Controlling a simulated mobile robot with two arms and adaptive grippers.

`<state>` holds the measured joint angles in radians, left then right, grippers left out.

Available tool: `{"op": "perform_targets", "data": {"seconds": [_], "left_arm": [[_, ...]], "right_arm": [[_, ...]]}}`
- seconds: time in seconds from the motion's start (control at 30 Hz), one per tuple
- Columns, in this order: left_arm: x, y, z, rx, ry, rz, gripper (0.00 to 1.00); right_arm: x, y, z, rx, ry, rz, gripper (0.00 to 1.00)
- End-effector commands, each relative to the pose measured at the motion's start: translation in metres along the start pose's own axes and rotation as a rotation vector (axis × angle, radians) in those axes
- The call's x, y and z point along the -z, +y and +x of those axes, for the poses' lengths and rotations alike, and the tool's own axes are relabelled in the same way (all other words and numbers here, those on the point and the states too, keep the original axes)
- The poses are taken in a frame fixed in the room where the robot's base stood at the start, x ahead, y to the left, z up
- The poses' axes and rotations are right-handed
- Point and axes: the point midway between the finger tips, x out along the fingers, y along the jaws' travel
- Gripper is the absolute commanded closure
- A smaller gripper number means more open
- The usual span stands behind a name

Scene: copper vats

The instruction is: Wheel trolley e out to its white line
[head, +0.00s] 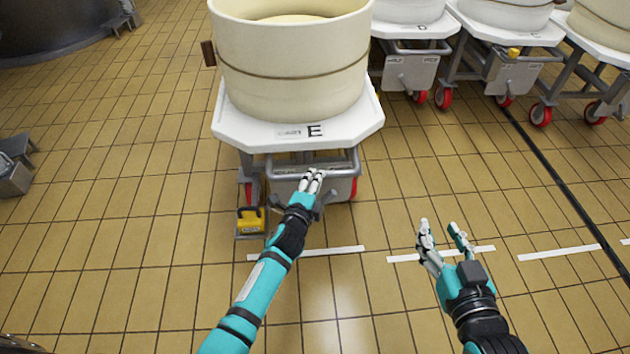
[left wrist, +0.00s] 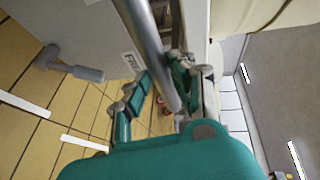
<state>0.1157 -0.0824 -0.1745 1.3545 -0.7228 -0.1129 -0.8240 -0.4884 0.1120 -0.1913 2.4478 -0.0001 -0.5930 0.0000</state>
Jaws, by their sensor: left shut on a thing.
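Trolley E (head: 240,134) is a white platform on a grey frame with red wheels, marked with a black E. It carries a large cream tub (head: 290,75). It stands just behind a white floor line (head: 306,253). My left gripper (head: 312,180) is at the front of the trolley, shut on its grey handle bar (head: 335,164). In the left wrist view, the bar (left wrist: 150,45) runs between the fingers (left wrist: 160,100). My right gripper (head: 443,232) is open and empty, above the floor to the right of the trolley.
More trolleys with tubs (head: 415,70) stand in a row at the back right. White lines (head: 440,254) continue to the right. The tiled floor at left (head: 110,190) is mostly clear; a grey stepped object (head: 14,165) is at the left edge.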

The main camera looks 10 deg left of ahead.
Motion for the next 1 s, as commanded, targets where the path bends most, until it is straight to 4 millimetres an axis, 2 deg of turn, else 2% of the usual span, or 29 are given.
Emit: {"op": "perform_targets", "data": {"seconds": [0.03, 0.3, 0.33, 0.5, 0.83, 1.0], "left_arm": [[0.003, 0.008, -0.001, -0.015, 0.002, -0.004, 1.0], [0.003, 0.009, -0.002, -0.017, 0.003, -0.004, 1.0], [0.004, 0.009, -0.002, -0.017, 0.003, -0.004, 0.76], [0.003, 0.008, -0.002, -0.014, 0.002, -0.003, 0.54], [0.001, 0.005, -0.005, -0.008, 0.001, 0.0, 0.54], [0.001, 0.005, -0.029, -0.009, 0.002, 0.0, 0.54]], "right_arm": [[-0.001, 0.0, 0.0, 0.0, -0.002, 0.0, 0.6], [-0.001, 0.0, 0.0, -0.001, -0.002, 0.0, 0.6], [-0.001, 0.0, 0.0, -0.001, -0.002, 0.0, 0.6], [-0.001, 0.0, 0.0, -0.001, -0.001, 0.0, 0.6], [0.0, -0.001, 0.0, 0.002, 0.001, 0.0, 0.6], [0.0, 0.0, 0.0, 0.001, 0.001, 0.0, 0.6]]}}
